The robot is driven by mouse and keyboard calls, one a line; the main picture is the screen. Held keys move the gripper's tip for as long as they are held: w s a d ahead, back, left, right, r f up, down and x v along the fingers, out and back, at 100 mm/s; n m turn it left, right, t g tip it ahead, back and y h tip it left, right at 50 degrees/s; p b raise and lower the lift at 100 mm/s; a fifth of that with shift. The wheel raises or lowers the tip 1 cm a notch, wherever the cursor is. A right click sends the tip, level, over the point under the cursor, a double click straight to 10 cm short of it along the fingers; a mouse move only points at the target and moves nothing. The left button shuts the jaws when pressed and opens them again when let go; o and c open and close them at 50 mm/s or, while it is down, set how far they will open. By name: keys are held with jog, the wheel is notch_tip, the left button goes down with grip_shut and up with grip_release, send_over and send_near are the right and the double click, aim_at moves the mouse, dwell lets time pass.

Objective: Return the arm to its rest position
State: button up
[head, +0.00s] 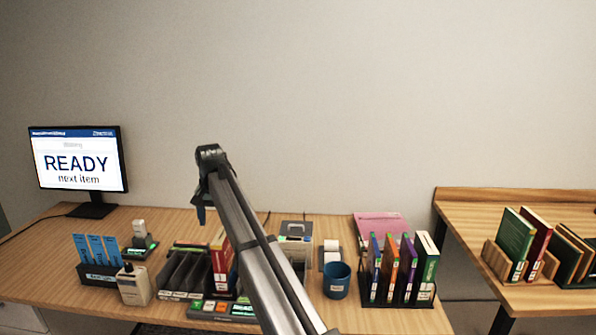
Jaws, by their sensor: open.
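My arm rises from the bottom centre of the head view and slants up and left across the desk. Its far end stands in front of the wall. My gripper (201,212) shows only as a small dark part hanging below that end, largely hidden by the arm. It is open, with nothing visible in it, and appears above the height of the desk items. The arm covers part of the middle of the wooden desk (320,312).
A monitor (78,160) reading "READY next item" stands at the left. A second table (480,200) with books is at right. The space above is clear.

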jog(key=s+d+f+n+g+y, duration=0.1)
jog(key=s+f+n+g+y, duration=0.2)
jog(key=s+f, duration=1.15)
jog(key=s+d+f+y, duration=0.15)
jog(key=s+f, duration=0.45)
jog(key=f, duration=0.6)
jog(key=s+d+f+m+g+h, duration=0.15)
jog(key=s+d+f, duration=0.25)
jog(key=d+f, duration=0.85)
jog(key=s+d+f+m+t+h, duration=0.15)
jog(key=s+d+f, duration=0.25)
jog(key=d+f, duration=0.9)
jog(key=s+d+f+g, duration=0.1)
jog(key=s+d+f, duration=0.2)
jog(key=s+d, duration=0.3)
jog(key=s+d+f+g+h, duration=0.1)
jog(key=s+d+f+g, duration=0.1)
jog(key=s+d+f, duration=0.2)
jog(key=s+d+f+g+h, duration=0.1)
jog(key=s+d+f, duration=0.2)
jog(key=s+d, duration=0.6)
jog(key=s, duration=0.6)
jog(key=shift+d+f+m+g, duration=0.3)
jog(key=shift+d+f+g, duration=0.05)
jog(key=shift+f+g, duration=0.05)
